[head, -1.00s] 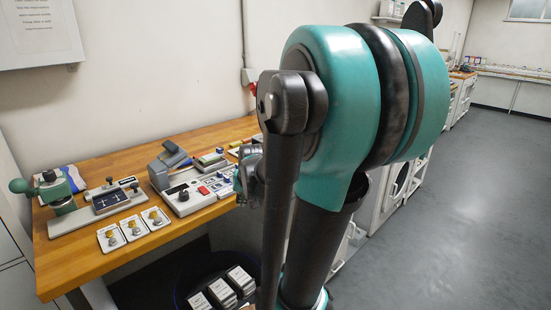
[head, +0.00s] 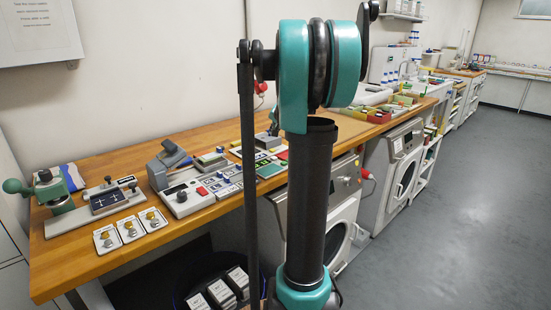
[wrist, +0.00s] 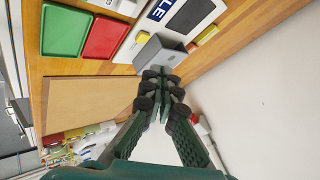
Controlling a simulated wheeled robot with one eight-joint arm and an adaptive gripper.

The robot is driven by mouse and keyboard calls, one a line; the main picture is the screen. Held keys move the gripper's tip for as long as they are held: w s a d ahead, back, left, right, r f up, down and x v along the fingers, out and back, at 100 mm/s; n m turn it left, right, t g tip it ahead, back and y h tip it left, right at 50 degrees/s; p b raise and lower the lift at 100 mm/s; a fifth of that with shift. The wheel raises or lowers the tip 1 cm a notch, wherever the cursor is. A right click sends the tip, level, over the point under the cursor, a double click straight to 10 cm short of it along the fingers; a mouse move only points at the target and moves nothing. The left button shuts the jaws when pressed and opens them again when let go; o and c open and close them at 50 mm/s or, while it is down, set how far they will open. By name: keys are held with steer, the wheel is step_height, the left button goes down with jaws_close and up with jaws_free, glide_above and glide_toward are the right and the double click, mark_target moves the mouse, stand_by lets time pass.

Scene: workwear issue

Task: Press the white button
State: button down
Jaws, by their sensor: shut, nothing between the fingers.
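I cannot make out a white button for certain in either view. A grey-white control box (head: 188,197) with a dark display and a red key stands on the bench in the head view; any white button on it is too small to tell. In the wrist view my gripper (wrist: 161,90) is shut and empty, its black-padded fingertips together. Just beyond the fingertips is a small grey box (wrist: 154,54) on the wooden bench; the picture does not show whether they touch.
Green (wrist: 66,30) and red (wrist: 105,38) trays and a brown board (wrist: 90,104) lie near my gripper. The wall (wrist: 260,105) is close on the right there. In the head view, a press (head: 50,190) and several small cards (head: 130,230) occupy the left bench.

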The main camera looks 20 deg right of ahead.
mark_target(275, 158)
steer(key=shift+w+d, duration=0.1)
steer(key=shift+d, duration=0.05)
steer(key=shift+f, duration=4.35)
steer(key=shift+f, duration=0.2)
steer(key=shift+f, duration=0.2)
steer(key=shift+f, duration=0.5)
steer(key=shift+r, duration=0.9)
